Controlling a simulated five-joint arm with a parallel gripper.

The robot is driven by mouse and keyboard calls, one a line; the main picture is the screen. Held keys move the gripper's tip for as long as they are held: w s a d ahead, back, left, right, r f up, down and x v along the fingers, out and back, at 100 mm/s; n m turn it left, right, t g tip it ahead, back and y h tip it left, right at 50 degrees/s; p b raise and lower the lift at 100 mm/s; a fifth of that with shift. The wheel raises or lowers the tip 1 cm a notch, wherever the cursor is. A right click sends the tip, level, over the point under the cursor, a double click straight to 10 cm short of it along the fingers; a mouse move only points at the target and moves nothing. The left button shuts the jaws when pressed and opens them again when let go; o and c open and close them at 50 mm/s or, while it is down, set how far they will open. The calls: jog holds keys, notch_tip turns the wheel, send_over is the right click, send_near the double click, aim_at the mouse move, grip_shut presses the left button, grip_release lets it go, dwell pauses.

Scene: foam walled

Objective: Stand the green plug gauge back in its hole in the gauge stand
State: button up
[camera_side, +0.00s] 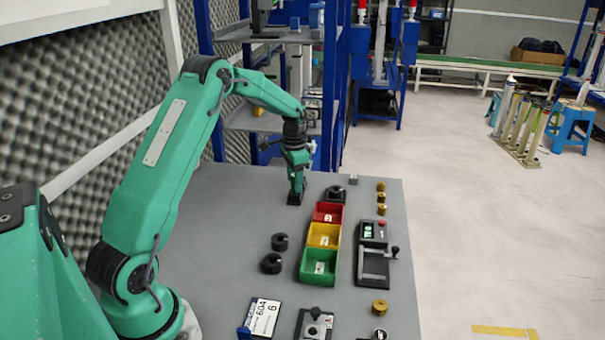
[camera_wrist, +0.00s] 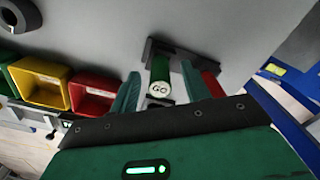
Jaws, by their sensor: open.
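The green plug gauge (camera_wrist: 160,75) shows in the wrist view with its pale end marked GO towards the camera. It appears to stand upright at the dark gauge stand (camera_wrist: 190,56); its seat in the hole cannot be made out. My gripper (camera_wrist: 160,92) is open, with one finger on each side of the gauge and a visible gap to it. A red gauge (camera_wrist: 212,83) shows beside the right finger, partly hidden. In the side view my gripper (camera_side: 296,187) is low over the stand (camera_side: 295,199) at the bench's far end, and it hides the green gauge.
Red (camera_side: 328,212), yellow (camera_side: 323,235) and green (camera_side: 319,266) bins stand in a row nearby. Black rings (camera_side: 271,263) lie left of them. A device with a display (camera_side: 373,232) and brass pieces (camera_side: 381,198) stand to the right. The bench between my base and the bins is mostly clear.

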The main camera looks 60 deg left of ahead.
notch_tip(320, 180, up, 6)
jog(key=shift+f, duration=0.1)
dwell(0.8)
jog(key=shift+d+r, duration=0.2)
jog(key=shift+r, duration=0.1)
jog(key=s+d+r+n+t, duration=0.1)
jog(key=s+d+r, duration=0.4)
jog(key=d+r, duration=0.2)
jog(key=s+d+r+t, duration=0.2)
jog(key=s+d+r, duration=0.3)
jog(key=d+r, duration=0.25)
jog(key=s+d+t, duration=0.1)
jog(key=s+d, duration=0.3)
jog(key=s, duration=0.4)
jog(key=s+d+f+n+t, duration=0.1)
jog(key=s+d, duration=0.4)
jog(key=s, duration=0.3)
jog(key=shift+s+d+f+n+t, duration=0.15)
jog(key=shift+s+f+n+t, duration=0.05)
jog(key=shift+s+n+t, duration=0.1)
